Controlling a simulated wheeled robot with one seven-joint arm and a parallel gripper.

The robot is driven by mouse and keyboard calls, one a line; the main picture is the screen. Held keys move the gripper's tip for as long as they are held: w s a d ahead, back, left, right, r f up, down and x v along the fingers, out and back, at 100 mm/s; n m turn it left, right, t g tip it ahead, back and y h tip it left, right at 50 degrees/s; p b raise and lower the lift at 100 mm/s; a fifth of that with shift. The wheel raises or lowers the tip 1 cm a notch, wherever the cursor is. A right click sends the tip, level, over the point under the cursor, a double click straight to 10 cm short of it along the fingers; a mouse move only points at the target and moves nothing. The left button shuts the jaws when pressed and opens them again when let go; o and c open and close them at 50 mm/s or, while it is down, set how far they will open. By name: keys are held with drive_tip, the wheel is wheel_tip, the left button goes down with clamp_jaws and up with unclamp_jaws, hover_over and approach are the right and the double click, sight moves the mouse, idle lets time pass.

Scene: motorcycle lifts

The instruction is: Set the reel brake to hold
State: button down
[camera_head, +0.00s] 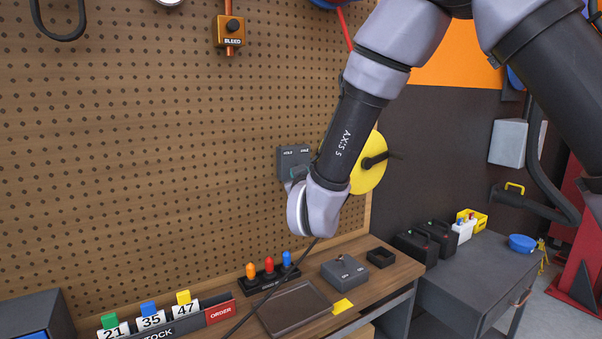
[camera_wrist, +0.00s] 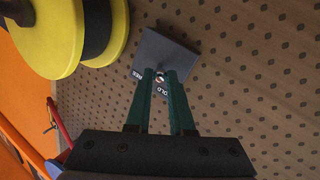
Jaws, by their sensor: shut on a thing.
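The reel brake is a grey box (camera_head: 293,158) on the pegboard, left of the yellow reel (camera_head: 368,178); HOLD is printed at its upper left, with a second label to the right. In the wrist view the box (camera_wrist: 163,53) and its partly covered labels show turned round. My gripper (camera_wrist: 160,82) is shut on the small brake lever (camera_wrist: 159,77), whose pale tip shows between the green fingertips. The lever lies between the two labels in that view; I cannot tell its exact setting.
Below is a wooden bench with a brown tray (camera_head: 294,308), a grey switch box (camera_head: 344,271), coloured pegs (camera_head: 269,267) and a numbered stock rack (camera_head: 152,319). An orange BLEED box (camera_head: 230,31) hangs above.

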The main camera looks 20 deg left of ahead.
idle(0.3)
drive_tip(key=c, duration=0.8)
unclamp_jaws()
drive_tip(key=v, duration=1)
drive_tip(key=shift+s+d, duration=0.1)
drive_tip(key=shift+s, duration=0.25)
